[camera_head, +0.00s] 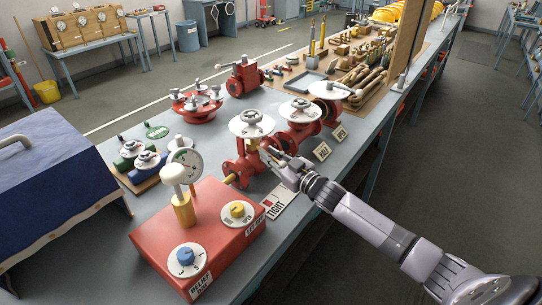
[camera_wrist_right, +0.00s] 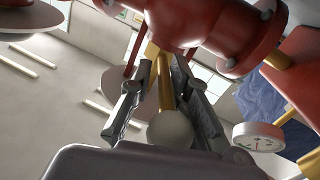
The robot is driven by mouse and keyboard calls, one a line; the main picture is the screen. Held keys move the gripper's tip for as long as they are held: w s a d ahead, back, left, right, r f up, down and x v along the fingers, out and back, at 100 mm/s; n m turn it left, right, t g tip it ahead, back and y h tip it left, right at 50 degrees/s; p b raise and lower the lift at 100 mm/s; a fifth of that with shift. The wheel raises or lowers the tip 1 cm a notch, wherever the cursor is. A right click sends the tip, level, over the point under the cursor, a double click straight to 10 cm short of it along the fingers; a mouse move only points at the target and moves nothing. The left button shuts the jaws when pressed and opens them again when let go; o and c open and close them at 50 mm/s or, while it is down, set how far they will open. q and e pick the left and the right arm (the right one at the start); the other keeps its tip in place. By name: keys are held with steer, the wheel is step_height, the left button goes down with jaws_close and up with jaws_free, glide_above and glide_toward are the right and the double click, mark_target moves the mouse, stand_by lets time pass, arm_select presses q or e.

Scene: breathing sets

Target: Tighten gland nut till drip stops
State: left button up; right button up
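The red valve (camera_head: 246,168) with a white handwheel (camera_head: 251,124) stands on the bench beside the red relief box (camera_head: 200,232). A brass part that may be the gland nut (camera_head: 253,144) shows under the handwheel. My right gripper (camera_head: 274,156) is at the valve's right side. In the right wrist view, its two fingers (camera_wrist_right: 163,68) stand on either side of a brass rod (camera_wrist_right: 166,92) with a pale ball end (camera_wrist_right: 170,130). Narrow gaps show beside the rod, so the gripper looks open around it. No drip can be made out. My left gripper is out of view.
A "TIGHT" card (camera_head: 279,200) lies in front of the valve. A pressure gauge (camera_head: 187,162) stands by the relief box. More red valves (camera_head: 300,128) stand close behind. A blue-covered case (camera_head: 50,185) is at left. The floor at right is clear.

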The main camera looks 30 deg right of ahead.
steer(key=shift+o, duration=0.7)
steer(key=shift+a, duration=0.15)
steer(key=shift+a, duration=0.1)
steer(key=v, duration=1.2)
